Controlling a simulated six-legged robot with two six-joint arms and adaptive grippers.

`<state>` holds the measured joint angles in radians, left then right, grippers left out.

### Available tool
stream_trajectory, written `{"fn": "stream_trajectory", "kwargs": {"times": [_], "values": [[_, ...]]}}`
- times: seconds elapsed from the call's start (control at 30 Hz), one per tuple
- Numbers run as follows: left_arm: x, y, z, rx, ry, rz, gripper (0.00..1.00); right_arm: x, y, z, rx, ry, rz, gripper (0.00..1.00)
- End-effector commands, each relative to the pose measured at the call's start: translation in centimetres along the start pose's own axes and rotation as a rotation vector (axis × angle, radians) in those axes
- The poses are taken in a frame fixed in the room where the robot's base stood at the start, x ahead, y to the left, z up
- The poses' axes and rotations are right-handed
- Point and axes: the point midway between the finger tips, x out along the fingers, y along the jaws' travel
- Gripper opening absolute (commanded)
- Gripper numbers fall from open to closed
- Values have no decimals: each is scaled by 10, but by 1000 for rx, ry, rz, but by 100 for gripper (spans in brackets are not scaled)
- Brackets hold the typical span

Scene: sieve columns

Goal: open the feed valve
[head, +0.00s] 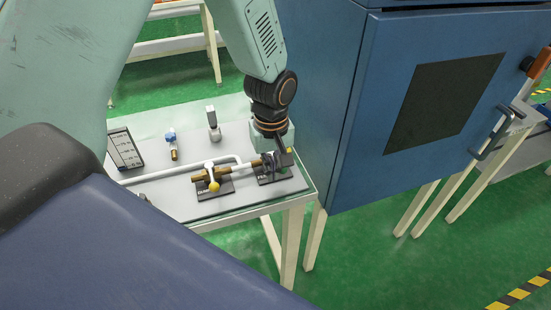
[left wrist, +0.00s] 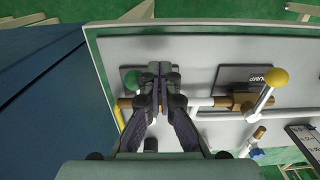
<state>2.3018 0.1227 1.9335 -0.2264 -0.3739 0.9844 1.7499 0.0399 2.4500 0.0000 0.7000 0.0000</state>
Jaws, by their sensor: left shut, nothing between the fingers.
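The feed valve (head: 272,171) sits on the grey panel on the table, at the right end of the white pipe, mostly hidden by my left gripper (head: 283,158). In the left wrist view, a green knob (left wrist: 131,80) and part of its brass body (left wrist: 125,103) show beside and behind my left gripper (left wrist: 156,72). The fingers are shut together with nothing between them, over the valve. I cannot tell whether they touch the knob or lever. My right gripper is in neither view.
The dump valve with a yellow knob (head: 214,187) is close beside it; the knob also shows in the left wrist view (left wrist: 277,77). A blue cabinet (head: 345,180) stands right of the table. A gauge card (head: 124,149) and small fittings lie at the panel's left and back.

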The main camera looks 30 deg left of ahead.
Motion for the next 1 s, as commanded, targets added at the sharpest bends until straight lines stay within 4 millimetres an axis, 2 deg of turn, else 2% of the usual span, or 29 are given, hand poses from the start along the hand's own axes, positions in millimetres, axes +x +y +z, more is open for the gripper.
{"fn": "stream_trajectory", "kwargs": {"times": [0.37, 0.6, 1.0], "values": [[0, 4, 1, 1, 1, 0, 0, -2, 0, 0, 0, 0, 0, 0], [0, 19, 2, 0, 1, 0, 0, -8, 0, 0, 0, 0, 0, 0], [0, 22, 1, 2, 1, 0, 0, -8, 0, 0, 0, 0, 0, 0]]}}
